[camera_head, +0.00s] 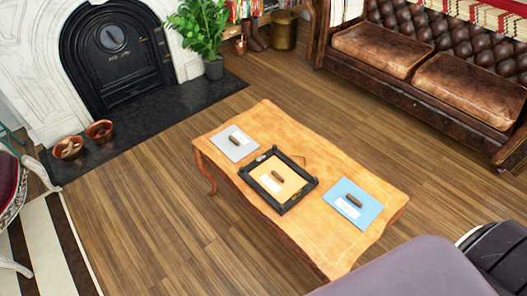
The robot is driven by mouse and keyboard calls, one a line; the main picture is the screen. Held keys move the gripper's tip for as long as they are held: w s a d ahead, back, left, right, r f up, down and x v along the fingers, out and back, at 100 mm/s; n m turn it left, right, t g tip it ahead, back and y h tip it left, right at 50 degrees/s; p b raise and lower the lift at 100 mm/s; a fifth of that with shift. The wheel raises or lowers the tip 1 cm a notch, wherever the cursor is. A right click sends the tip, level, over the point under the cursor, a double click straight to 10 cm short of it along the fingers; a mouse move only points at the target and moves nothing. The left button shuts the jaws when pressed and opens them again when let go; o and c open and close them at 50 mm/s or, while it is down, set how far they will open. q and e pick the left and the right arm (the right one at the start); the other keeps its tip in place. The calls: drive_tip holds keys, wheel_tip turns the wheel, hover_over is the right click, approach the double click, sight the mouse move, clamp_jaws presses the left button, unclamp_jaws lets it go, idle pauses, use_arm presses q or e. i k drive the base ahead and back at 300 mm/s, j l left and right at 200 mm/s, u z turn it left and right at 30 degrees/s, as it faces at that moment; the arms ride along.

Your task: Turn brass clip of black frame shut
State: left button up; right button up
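The black frame (309,184) lies flat near the middle of the wooden coffee table (320,238). A yellow-tan panel (289,187) fills it, with a white label and a small dark brown piece (278,175) on top. A small pale spot shows at the frame's upper left edge, and a thin dark angular shape shows just beyond its far side. The brass clip is too small to make out, so I cannot tell whether it is turned shut. Neither of my grippers is in view.
A grey panel (225,147) and a blue panel (343,193) lie on either side of the frame, each with a brown piece. A leather sofa (420,65) stands upper right, a fireplace (115,55) upper left. A purple-grey surface (415,272) covers the bottom right. Floor left of the table is clear.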

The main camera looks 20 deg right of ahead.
sight(298, 193)
drive_tip(key=z, duration=1.1)
drive_tip(key=j, duration=0.15)
